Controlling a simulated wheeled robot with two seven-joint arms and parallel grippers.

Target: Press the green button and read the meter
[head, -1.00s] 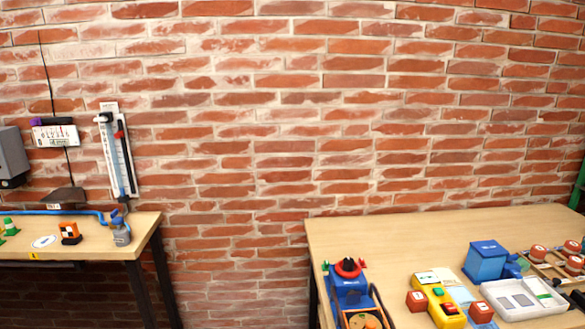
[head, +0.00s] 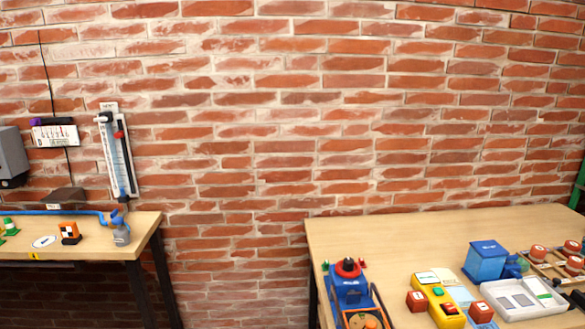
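A yellow control box (head: 424,281) lies on the right table, with a green button (head: 438,291) on top and a red one (head: 449,308) nearer me. A tall white gauge with a clear tube (head: 118,155) hangs on the brick wall above the left table. A white box with dark markings (head: 55,135) hangs to its left. I cannot tell which of these is the meter, and any reading is too small to make out. Neither of my grippers shows in this view.
On the right table (head: 400,232), a blue device with a red ring (head: 348,286), red blocks (head: 416,301), a blue box (head: 486,262) and a white tray (head: 520,298) crowd the front. Its back left is clear. A gap separates it from the left table (head: 98,248).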

